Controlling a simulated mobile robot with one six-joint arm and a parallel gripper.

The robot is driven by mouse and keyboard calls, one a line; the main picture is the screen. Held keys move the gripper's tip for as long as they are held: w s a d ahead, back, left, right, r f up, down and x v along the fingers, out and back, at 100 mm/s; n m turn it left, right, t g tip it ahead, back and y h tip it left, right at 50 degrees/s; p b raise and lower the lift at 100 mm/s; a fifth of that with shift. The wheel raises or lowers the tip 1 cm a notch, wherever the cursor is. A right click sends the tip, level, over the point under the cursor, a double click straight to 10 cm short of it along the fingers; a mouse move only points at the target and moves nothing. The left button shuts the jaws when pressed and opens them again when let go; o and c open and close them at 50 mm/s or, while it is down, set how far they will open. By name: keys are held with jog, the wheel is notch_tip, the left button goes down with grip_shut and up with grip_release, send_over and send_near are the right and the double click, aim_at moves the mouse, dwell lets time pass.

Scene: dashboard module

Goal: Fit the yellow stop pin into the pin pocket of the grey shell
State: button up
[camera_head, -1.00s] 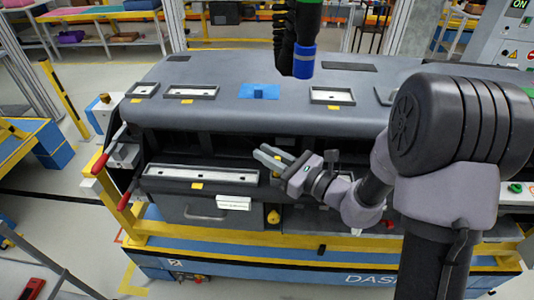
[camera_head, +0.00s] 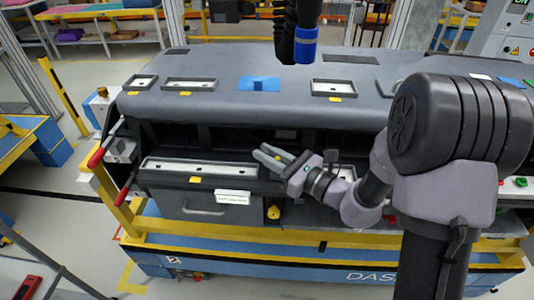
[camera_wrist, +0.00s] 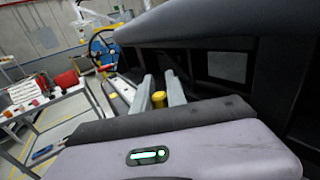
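My gripper (camera_head: 273,155) is in front of the grey shell's dark opening, fingers pointing up and left. In the wrist view my gripper (camera_wrist: 159,80) has the yellow stop pin (camera_wrist: 159,99) between its two fingers, with its rounded yellow end showing; it appears clamped there. In the head view only a hint of yellow shows between the fingers. The grey shell (camera_head: 220,95) is the long dashboard body across the bench. In the wrist view its dark edge (camera_wrist: 210,28) rises above and right of the fingers. I cannot make out the pin pocket.
A long slotted tray (camera_head: 200,173) lies left of my gripper. A small yellow knob (camera_head: 273,212) sits below, beside the drawer (camera_head: 205,207). Red-handled clamps (camera_head: 96,158) stand at the left end. A dark tool with a blue band (camera_head: 305,38) hangs above the shell.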

jog(key=o, duration=0.4)
jog(key=p+v, duration=0.2)
jog(key=v, duration=1.5)
jog(key=shift+s+d, duration=0.1)
jog(key=shift+d, duration=0.1)
